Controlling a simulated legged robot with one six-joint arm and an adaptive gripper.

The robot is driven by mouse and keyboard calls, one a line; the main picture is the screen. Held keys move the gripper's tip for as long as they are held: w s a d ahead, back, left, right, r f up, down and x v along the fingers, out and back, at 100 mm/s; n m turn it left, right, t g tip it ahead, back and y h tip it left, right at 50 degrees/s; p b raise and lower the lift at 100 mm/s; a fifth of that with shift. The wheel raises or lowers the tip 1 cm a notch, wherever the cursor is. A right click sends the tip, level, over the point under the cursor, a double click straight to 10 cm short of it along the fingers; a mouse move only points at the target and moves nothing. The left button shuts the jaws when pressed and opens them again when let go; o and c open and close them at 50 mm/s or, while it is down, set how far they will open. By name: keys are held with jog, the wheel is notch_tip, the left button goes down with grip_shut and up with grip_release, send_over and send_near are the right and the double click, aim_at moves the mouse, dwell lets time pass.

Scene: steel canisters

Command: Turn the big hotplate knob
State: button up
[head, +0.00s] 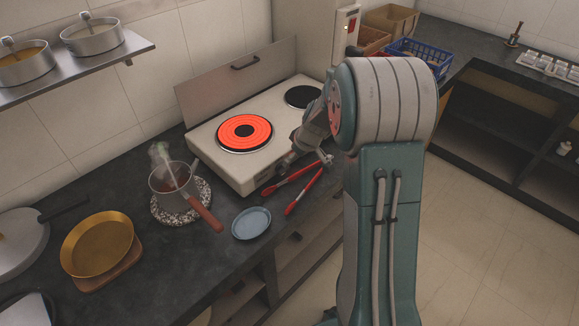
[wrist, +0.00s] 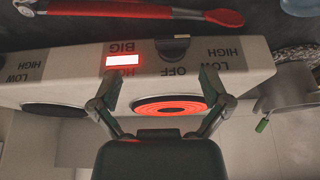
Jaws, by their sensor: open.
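The white hotplate (head: 212,143) stands on the dark counter; its large burner (head: 244,133) glows red and its smaller burner (head: 303,96) is black. In the wrist view, which looks inverted, the big knob (wrist: 168,49) is a dark knob on the front panel, near the words BIG and OFF. A lit indicator (wrist: 123,60) is beside it. My gripper (wrist: 160,82) is open and empty, its fingers spread on either side of the knob's line, apart from it. In the head view my gripper (head: 306,163) is by the hotplate's front edge; I cannot make out the knob there.
Red-handled tongs (head: 303,192) lie on the counter just before the hotplate. A blue dish (head: 251,223), a steaming saucepan (head: 171,178) and a brass pan (head: 97,244) stand to the left. A raised lid panel (head: 238,78) is behind the hotplate.

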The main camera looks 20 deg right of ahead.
aim_at(284, 169)
jog(key=a+f, duration=0.1)
jog(key=w+a+f, duration=0.1)
jog(key=a+f, duration=0.1)
jog(key=f, duration=0.1)
jog(key=shift+w, duration=0.3)
jog(key=shift+w+a+f, duration=0.15)
jog(key=shift+a+f, duration=0.05)
jog(key=shift+f, duration=0.15)
jog(key=shift+d+f, duration=0.15)
jog(key=shift+d, duration=0.7)
jog(key=c, duration=0.5)
jog(key=shift+a, duration=0.15)
jog(key=c, duration=0.5)
jog(key=shift+a, duration=0.4)
jog(key=shift+c, duration=0.8)
jog(key=shift+d, duration=0.1)
